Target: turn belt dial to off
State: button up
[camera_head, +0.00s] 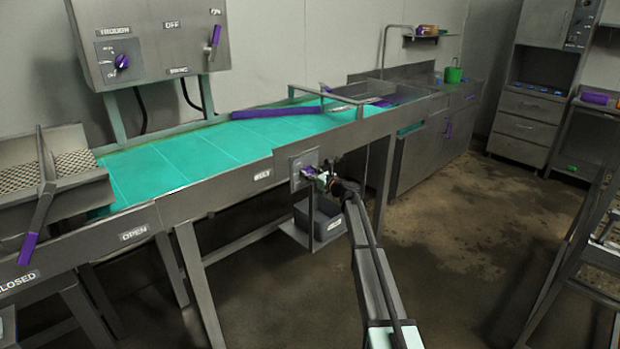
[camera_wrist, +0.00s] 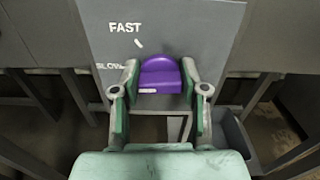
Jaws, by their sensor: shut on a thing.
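The belt dial is a purple knob (camera_wrist: 160,75) on a grey panel (camera_wrist: 210,25) marked FAST and SLOW in the wrist view. A white mark shows on the knob's lower left edge. My gripper (camera_wrist: 160,88) has one finger on each side of the knob and is shut on it. In the head view my gripper (camera_head: 318,176) is at the dial panel (camera_head: 298,160), right of the BELT label on the conveyor's side. The dial is mostly hidden there. An OFF mark on the dial panel cannot be made out.
The teal conveyor belt (camera_head: 200,155) runs behind the panel. A grey bin (camera_head: 318,218) sits on a low shelf under it. A wall control box (camera_head: 150,45) with a purple knob and lever stands at the back left. Floor at the right (camera_head: 470,230) is clear.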

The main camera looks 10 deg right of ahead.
jog(key=n+b, duration=0.2)
jog(key=b, duration=0.1)
jog(key=n+b, duration=0.2)
jog(key=b, duration=0.1)
jog(key=shift+f, duration=0.35)
jog(key=n+b, duration=0.2)
jog(key=b, duration=0.1)
jog(key=shift+a, duration=0.1)
jog(key=shift+r+n+b, duration=0.25)
jog(key=shift+n+b, duration=0.75)
jog(key=shift+b, duration=0.2)
jog(key=shift+r, duration=0.1)
jog(key=o, duration=1.1)
jog(key=shift+o, duration=0.2)
jog(key=shift+s, duration=0.15)
jog(key=v, duration=1.1)
jog(key=shift+s+d, duration=0.25)
jog(key=shift+d, duration=0.05)
